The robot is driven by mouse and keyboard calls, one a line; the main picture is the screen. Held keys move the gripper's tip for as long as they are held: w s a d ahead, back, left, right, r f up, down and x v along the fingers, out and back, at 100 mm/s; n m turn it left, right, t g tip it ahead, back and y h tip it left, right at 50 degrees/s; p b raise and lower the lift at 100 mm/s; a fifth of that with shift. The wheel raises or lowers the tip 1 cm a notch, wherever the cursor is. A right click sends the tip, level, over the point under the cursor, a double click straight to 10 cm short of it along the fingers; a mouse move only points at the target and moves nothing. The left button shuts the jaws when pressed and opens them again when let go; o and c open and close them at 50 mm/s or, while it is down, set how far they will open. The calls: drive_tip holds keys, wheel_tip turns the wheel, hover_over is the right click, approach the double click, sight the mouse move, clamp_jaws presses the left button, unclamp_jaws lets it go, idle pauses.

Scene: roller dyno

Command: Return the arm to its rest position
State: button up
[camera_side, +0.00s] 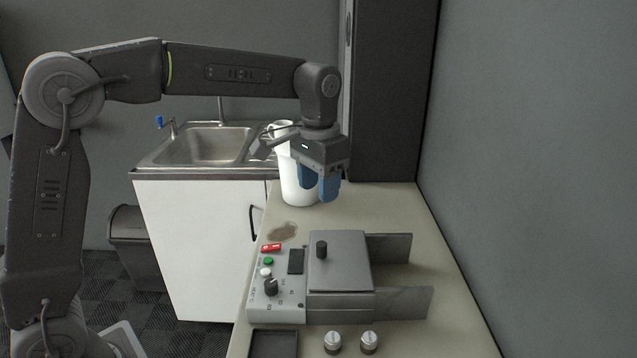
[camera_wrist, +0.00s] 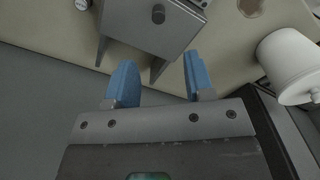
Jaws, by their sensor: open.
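My gripper (camera_side: 320,188) has blue fingers and hangs pointing down above the bench, in front of a white cylindrical container in the side view. It is open, with nothing between the fingers, and it also shows in the wrist view (camera_wrist: 158,82). My arm reaches across from the left, with its upper link nearly level. The grey roller device (camera_side: 340,280) stands on the bench below and nearer the camera, apart from the gripper. Its lid, with a black knob, lies flat. The device also shows at the top of the wrist view (camera_wrist: 150,32).
The white container (camera_side: 297,180) stands at the back of the bench (camera_side: 400,208). Two small metal-capped items (camera_side: 333,342) and a dark tray (camera_side: 273,344) lie at the front. A sink (camera_side: 207,146) is behind left; a wall bounds the right. A brown stain marks the bench.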

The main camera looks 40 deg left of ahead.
drive_tip(key=shift+s, duration=0.1)
drive_tip(key=s+a+f+t, duration=0.1)
drive_tip(key=s+t, duration=0.1)
drive_tip(key=s, duration=0.9)
drive_tip(key=s+a+n+t, duration=0.1)
drive_tip(key=s+a+t, duration=0.1)
drive_tip(key=s, duration=1)
drive_tip(key=shift+f+t, duration=0.4)
drive_tip(key=shift+t, duration=0.4)
